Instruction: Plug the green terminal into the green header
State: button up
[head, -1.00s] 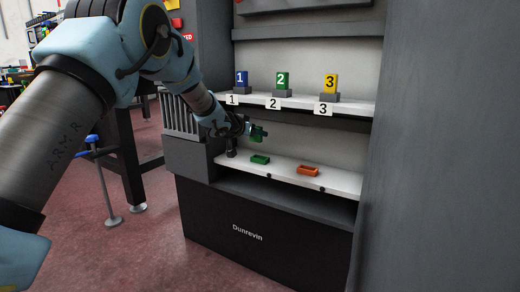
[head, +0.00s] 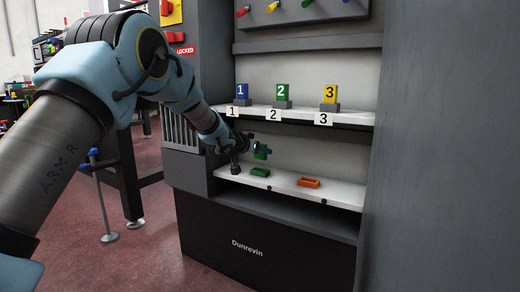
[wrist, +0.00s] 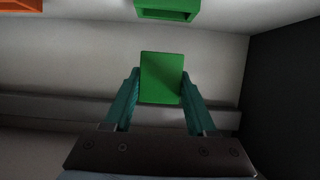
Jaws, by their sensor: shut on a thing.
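My gripper (head: 254,149) is shut on the green terminal (head: 261,153), held above the lower white shelf. In the wrist view the terminal (wrist: 161,78) sits between the two teal fingers (wrist: 160,92). The green header (head: 260,172) lies on the lower shelf just below the terminal, with a visible gap between them. In the wrist view the header (wrist: 167,10) is at the top edge, partly cut off and apart from the terminal. The terminal's mating face is hard to make out.
An orange header (head: 308,183) lies right of the green one. The upper shelf (head: 300,113) holds numbered blue, green and yellow blocks. A grey cabinet wall (head: 420,150) bounds the right side.

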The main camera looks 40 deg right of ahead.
jog(key=shift+f+b, duration=0.7)
jog(key=shift+f, duration=0.7)
jog(key=shift+p, duration=0.95)
dwell(0.7)
jog(key=shift+f+b, duration=0.7)
jog(key=shift+f, duration=0.75)
jog(key=o, duration=1.4)
jog(key=shift+o, duration=0.2)
jog(key=p+v, duration=0.3)
jog(key=v, duration=0.7)
jog(key=shift+a+r, duration=0.2)
jog(key=shift+a, duration=0.15)
